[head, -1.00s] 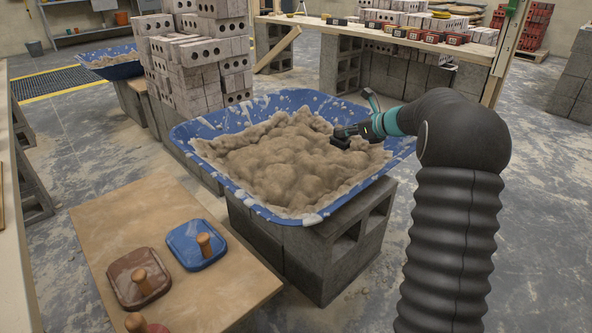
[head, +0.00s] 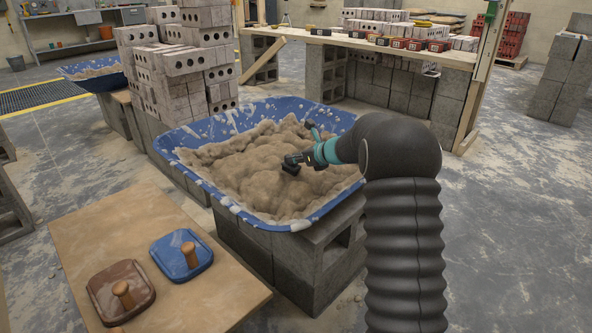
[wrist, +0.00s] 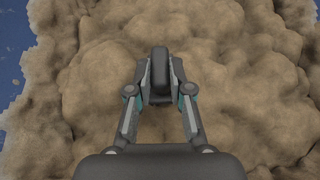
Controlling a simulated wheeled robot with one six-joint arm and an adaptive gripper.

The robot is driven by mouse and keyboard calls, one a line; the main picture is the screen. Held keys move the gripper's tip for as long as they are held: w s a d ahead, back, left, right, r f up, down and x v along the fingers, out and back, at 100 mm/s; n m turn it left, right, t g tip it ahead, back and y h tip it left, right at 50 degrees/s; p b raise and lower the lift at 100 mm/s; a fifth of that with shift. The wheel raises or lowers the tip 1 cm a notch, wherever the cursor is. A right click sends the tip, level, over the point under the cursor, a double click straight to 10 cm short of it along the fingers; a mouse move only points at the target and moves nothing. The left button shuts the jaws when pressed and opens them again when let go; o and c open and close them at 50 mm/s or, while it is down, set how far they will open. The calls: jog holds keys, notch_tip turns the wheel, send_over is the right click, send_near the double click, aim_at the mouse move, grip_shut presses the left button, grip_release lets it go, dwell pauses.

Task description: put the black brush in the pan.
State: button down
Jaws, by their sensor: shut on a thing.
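My gripper (head: 296,160) is above the sand-coloured mortar (head: 240,165) in a blue tub (head: 170,143), right of the mortar's middle. It is shut on a small dark block-like thing, which looks to be the black brush (wrist: 160,72). In the wrist view the brush sits between the two fingertips (wrist: 160,85), with mortar below it. Only part of the brush shows, and its bristles cannot be made out. I cannot single out a pan in either view.
The tub stands on grey concrete blocks (head: 285,262). At the front left, a wooden board (head: 215,305) bears a blue float (head: 170,262) and a brown float (head: 105,298). Stacked bricks (head: 185,60) rise behind the tub. A bench (head: 400,52) stands at the back.

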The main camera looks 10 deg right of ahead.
aim_at(298, 171)
jog(key=shift+f+b, duration=0.4)
jog(key=shift+f, duration=1.5)
jog(key=shift+f+b, duration=0.35)
jog(key=shift+b, duration=0.05)
jog(key=shift+f+b, duration=0.3)
jog(key=shift+r, duration=0.1)
jog(key=c, duration=1.1)
grip_release()
jog(key=shift+o, duration=0.2)
